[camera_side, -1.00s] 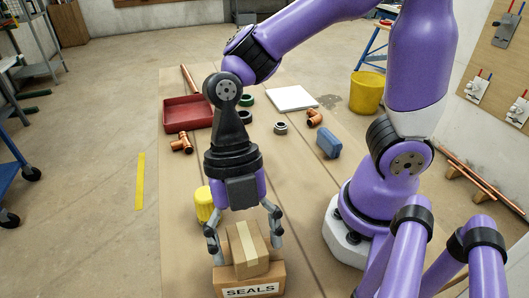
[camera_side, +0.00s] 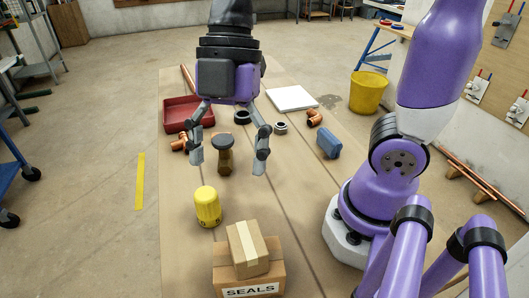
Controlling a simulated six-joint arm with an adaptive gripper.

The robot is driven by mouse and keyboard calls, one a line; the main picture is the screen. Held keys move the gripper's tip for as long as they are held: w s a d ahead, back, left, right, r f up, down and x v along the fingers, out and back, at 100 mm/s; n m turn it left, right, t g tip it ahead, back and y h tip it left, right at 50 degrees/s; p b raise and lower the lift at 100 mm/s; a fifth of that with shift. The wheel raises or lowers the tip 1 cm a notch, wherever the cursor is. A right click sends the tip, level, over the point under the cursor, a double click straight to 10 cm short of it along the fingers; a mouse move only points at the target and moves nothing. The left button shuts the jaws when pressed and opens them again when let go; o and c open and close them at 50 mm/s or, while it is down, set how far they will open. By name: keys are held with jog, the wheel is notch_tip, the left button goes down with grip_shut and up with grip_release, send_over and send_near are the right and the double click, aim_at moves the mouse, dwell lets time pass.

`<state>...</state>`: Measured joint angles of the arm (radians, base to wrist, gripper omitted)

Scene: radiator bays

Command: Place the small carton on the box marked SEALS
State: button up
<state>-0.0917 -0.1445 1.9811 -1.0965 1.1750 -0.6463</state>
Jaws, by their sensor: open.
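The small carton (camera_side: 247,248), brown with a pale tape strip, rests on top of the larger brown box marked SEALS (camera_side: 250,290) at the bottom of the view. It sits a little turned relative to the box. My gripper (camera_side: 228,168) is open and empty. It hangs above and behind the carton, clear of it, with its fingers pointing down and spread apart.
A yellow capped container (camera_side: 207,206) stands just behind the box. A dark-topped brown piece (camera_side: 226,155) shows between my fingers. A red tray (camera_side: 187,113), copper fittings (camera_side: 315,118), a white sheet (camera_side: 292,98) and a blue block (camera_side: 328,143) lie farther back. Right of the box is clear.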

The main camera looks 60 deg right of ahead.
jog(key=w+d+f+m+t+h, duration=0.1)
jog(key=d+m+t+h, duration=0.3)
jog(key=d+m, duration=0.9)
jog(key=f+m+t, duration=0.1)
jog(key=m+t, duration=0.1)
jog(key=m, duration=0.5)
jog(key=shift+w+t, duration=0.35)
jog(key=shift+t, duration=0.05)
